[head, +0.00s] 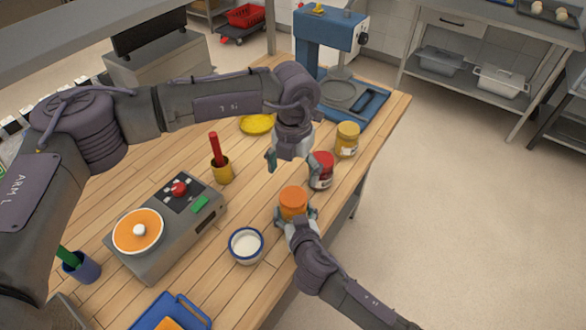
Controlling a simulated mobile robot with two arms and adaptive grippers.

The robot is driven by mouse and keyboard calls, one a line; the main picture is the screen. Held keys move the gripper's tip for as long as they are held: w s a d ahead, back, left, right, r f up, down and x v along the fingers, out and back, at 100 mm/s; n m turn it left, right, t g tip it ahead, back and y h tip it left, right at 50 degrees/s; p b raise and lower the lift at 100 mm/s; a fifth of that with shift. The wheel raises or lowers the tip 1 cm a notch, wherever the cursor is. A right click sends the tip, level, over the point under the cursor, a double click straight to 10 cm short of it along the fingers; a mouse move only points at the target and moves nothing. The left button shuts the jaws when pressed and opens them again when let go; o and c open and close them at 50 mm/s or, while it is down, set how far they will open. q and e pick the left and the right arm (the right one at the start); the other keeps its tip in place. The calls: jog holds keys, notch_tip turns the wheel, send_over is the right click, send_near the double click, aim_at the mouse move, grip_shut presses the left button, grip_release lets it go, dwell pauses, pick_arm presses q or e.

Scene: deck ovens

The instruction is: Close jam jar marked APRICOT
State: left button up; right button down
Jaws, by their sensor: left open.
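A jar with an orange top (293,198) stands near the right edge of the wooden table. I cannot read its label, and whether the orange top is a seated lid is unclear. My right gripper (295,215) has its fingers on both sides of the jar's lower body, apparently shut on it, hiding much of the glass. My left gripper (290,160) points down, open and empty, above and just behind this jar, apart from it. A red jar (321,170) and a yellow jar (346,142) stand farther back along the same edge.
A white bowl with a blue rim (246,246) stands left of the orange-topped jar. A blue machine (325,40) stands at the back.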

aim_at(293, 196)
pick_arm(q)
jog(key=n, duration=0.6)
jog(key=shift+r+n, duration=0.2)
jog(key=shift+n, duration=0.2)
pick_arm(e)
jog(key=shift+f, duration=0.15)
pick_arm(q)
jog(key=shift+f, duration=4)
